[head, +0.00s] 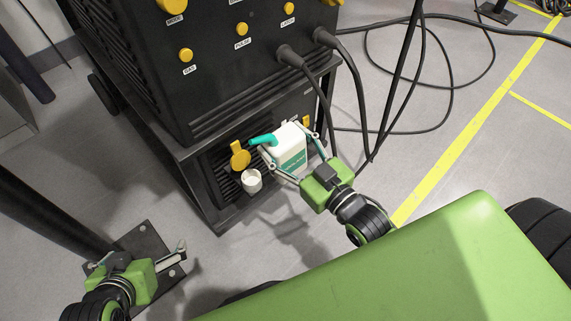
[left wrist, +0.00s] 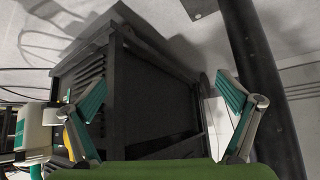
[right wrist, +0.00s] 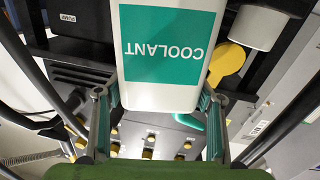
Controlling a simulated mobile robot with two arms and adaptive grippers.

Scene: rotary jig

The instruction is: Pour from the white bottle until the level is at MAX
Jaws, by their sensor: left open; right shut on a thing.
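The white bottle (head: 290,147) has a teal COOLANT label and a teal spout (head: 263,139). My right gripper (head: 287,143) is shut on its sides; the label faces the right wrist camera (right wrist: 165,45). The bottle looks close to upright, its spout pointing left above the white filler cup (head: 252,181). The cup also shows in the right wrist view (right wrist: 258,27), with its yellow flap (head: 240,157) beside it. I see no liquid stream, level or MAX mark. My left gripper (head: 140,257) is open and empty, low at the left; its spread fingers show in the left wrist view (left wrist: 165,88).
The black machine (head: 220,70) with yellow knobs stands on a dark cart behind the bottle. Thick black cables (head: 333,90) hang close to the right of the bottle. A dark post with a floor plate (head: 165,277) stands near my left gripper. Grey floor lies between the arms.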

